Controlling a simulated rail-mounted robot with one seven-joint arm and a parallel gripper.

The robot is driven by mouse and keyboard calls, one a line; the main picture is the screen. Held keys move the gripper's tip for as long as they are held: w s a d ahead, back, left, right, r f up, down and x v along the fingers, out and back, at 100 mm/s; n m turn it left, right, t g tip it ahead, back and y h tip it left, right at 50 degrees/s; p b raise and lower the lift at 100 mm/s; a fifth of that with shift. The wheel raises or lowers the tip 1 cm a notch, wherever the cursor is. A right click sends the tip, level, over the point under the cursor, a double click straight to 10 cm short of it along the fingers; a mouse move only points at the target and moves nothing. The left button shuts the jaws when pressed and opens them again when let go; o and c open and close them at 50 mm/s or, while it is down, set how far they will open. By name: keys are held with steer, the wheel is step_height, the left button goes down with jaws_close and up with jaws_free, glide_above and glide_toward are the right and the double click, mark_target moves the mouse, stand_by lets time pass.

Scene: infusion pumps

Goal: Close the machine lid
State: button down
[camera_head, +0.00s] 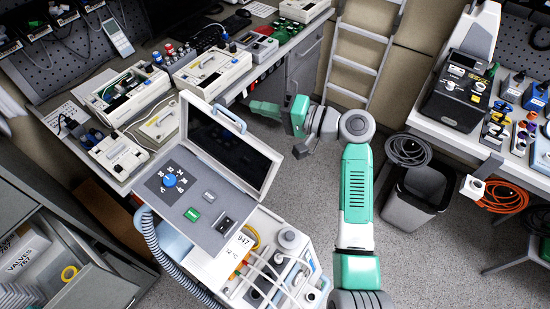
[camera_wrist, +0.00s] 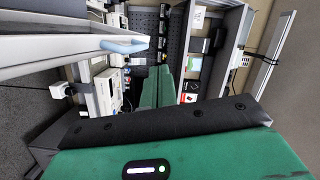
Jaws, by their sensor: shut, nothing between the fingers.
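The machine (camera_head: 262,262) is a white cart with a grey control panel (camera_head: 187,195) and a blue dial. Its lid (camera_head: 225,150), with a dark inner face and pale frame, stands open and tilted up behind the panel. A light blue handle (camera_head: 229,117) sits on the lid's far edge. My gripper (camera_head: 262,110) is behind the lid's upper right side, apart from it as far as I can tell. In the wrist view, my green fingers (camera_wrist: 168,88) are together and empty. The lid's frame (camera_wrist: 60,58) and blue handle (camera_wrist: 125,46) show at the upper left.
A workbench (camera_head: 185,90) with several devices runs behind the machine. A ladder (camera_head: 360,60) and a grey bin (camera_head: 418,198) stand to the right of it. Another bench (camera_head: 480,150) holds more equipment at the right. Bare floor (camera_head: 300,205) lies between machine and arm.

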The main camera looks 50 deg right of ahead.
steer(key=s+d+f+m+t+y+b, duration=0.1)
steer(key=s+d+f+m+b, duration=0.1)
steer(key=s+d+f, duration=0.3)
steer(key=s+d+f+m+t+b, duration=0.2)
steer(key=s+d+f, duration=0.15)
steer(key=f, duration=0.45)
steer(key=w+a+r+p, duration=0.1)
steer(key=w+a+r, duration=0.2)
steer(key=w+a, duration=0.5)
steer(key=shift+m, duration=0.3)
steer(key=shift+a+r, duration=0.1)
steer(key=shift+r, duration=0.05)
